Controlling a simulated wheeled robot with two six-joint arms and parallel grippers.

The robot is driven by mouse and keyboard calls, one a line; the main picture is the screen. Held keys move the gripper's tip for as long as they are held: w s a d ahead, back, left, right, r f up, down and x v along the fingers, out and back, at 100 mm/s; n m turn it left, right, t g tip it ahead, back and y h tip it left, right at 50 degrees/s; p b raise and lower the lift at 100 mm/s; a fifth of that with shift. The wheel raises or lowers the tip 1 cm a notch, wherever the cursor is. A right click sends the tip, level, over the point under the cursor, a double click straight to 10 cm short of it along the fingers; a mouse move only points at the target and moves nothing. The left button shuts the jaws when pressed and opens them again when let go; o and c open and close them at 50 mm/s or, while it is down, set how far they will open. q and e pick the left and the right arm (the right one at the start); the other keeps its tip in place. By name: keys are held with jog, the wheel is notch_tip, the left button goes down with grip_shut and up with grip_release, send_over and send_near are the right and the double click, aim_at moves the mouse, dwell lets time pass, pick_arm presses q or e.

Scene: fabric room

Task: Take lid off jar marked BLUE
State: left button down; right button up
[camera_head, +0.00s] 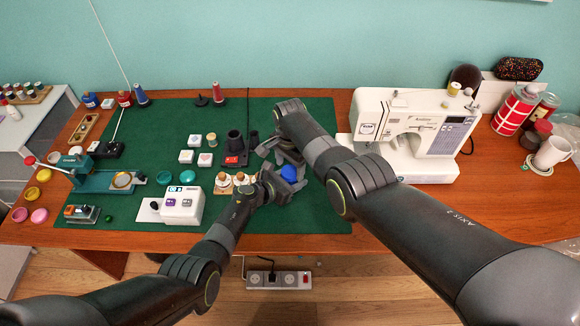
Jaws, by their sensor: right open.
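A blue round item (289,172), which looks like a jar or its lid, shows between my two grippers on the green mat; any marking on it is too small or hidden to read. My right gripper (277,151) is open just behind and to the left of the blue item. My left gripper (286,186) is close in front of it. The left fingers overlap the item in the picture, and I cannot tell whether they are shut on it.
Wooden-topped pieces (223,184) stand just left of the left gripper. A white sewing machine (408,132) stands right of the green mat (312,213). A white device (183,205) stands front left. The mat's front right is clear.

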jog(key=shift+f, duration=0.4)
jog(key=shift+c, duration=0.4)
jog(key=c, duration=0.9)
jog(key=n, duration=0.6)
jog(key=shift+n, duration=0.4)
jog(key=shift+c, duration=0.2)
jog(key=o, duration=1.1)
